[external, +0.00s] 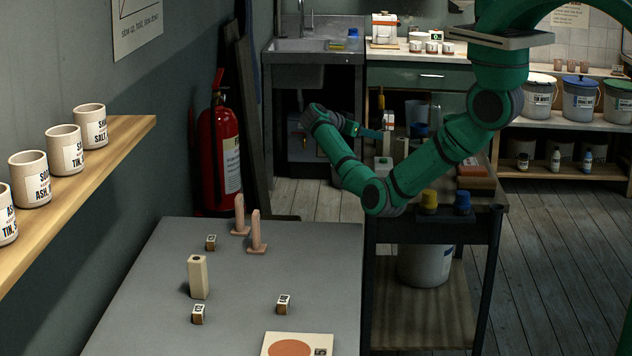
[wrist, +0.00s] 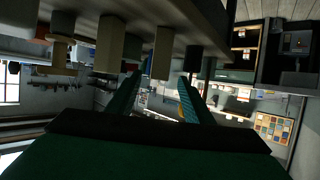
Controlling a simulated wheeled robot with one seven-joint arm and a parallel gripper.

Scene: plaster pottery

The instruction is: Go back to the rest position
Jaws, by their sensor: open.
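My gripper (external: 372,133) is raised above the cart at the back of the grey table, at the end of my folded green arm. In the wrist view its two fingers (wrist: 158,80) stand apart with nothing held between them. That view is upside down, with blocks and jars of the cart hanging in its upper part. In the external view the near finger shows side-on, pointing right, and the far finger is hard to make out. No object is touched by the fingers as far as I can see.
The grey table (external: 150,290) holds two pinkish upright pieces (external: 257,232), a cream block (external: 198,278), several small labelled cubes (external: 284,304) and a card with a brown disc (external: 297,346). The dark cart (external: 432,231) carries yellow and blue jars. A fire extinguisher (external: 219,150) stands left.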

